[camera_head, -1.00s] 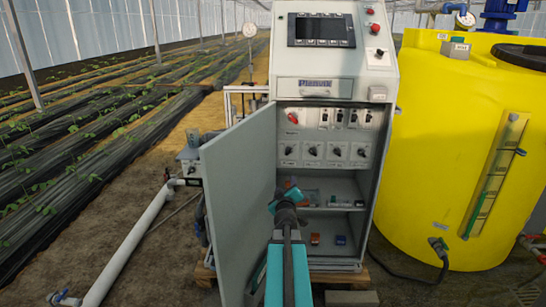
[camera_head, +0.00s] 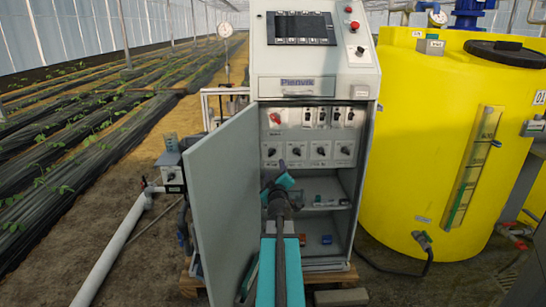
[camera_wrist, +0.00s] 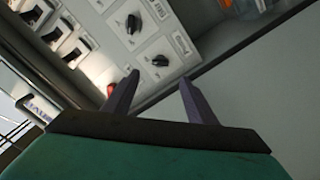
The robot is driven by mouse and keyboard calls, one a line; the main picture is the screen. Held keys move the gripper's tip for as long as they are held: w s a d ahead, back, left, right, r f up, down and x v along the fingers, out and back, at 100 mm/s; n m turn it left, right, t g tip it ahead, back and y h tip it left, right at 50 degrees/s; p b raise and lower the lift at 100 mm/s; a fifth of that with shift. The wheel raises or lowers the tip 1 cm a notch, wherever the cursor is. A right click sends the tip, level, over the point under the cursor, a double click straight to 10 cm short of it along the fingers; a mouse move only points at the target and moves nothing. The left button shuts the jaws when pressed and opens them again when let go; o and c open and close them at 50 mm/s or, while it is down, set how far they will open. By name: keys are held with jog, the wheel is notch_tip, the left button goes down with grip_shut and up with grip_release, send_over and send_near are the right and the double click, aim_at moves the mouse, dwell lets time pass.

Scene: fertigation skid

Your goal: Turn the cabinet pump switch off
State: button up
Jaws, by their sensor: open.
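The grey control cabinet (camera_head: 368,130) stands with its door open to the left. Inside, a row of black rotary switches (camera_head: 320,151) sits on white plates below a red rotary switch (camera_head: 275,118) and several small breakers. The switch labels are too small to read, so I cannot tell which is the pump switch. In the wrist view, black knobs (camera_wrist: 160,60) and part of a red knob (camera_wrist: 112,88) show beyond the fingers. My gripper (camera_wrist: 159,80) is open and empty, apart from the knobs. In the head view, my gripper (camera_head: 280,172) is in front of the cabinet opening, just below the switch row, hiding part of the inside.
The open door (camera_head: 222,190) stands close to the left of my arm. Shelves (camera_head: 325,208) with small parts lie below the switches. A yellow tank (camera_head: 410,150) stands to the right. A white pipe (camera_head: 110,250) runs along the ground at left.

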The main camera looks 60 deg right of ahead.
aim_at(272, 153)
jog(key=x, duration=1.3)
jog(key=shift+b, duration=0.35)
jog(key=shift+w, duration=0.1)
dwell(0.3)
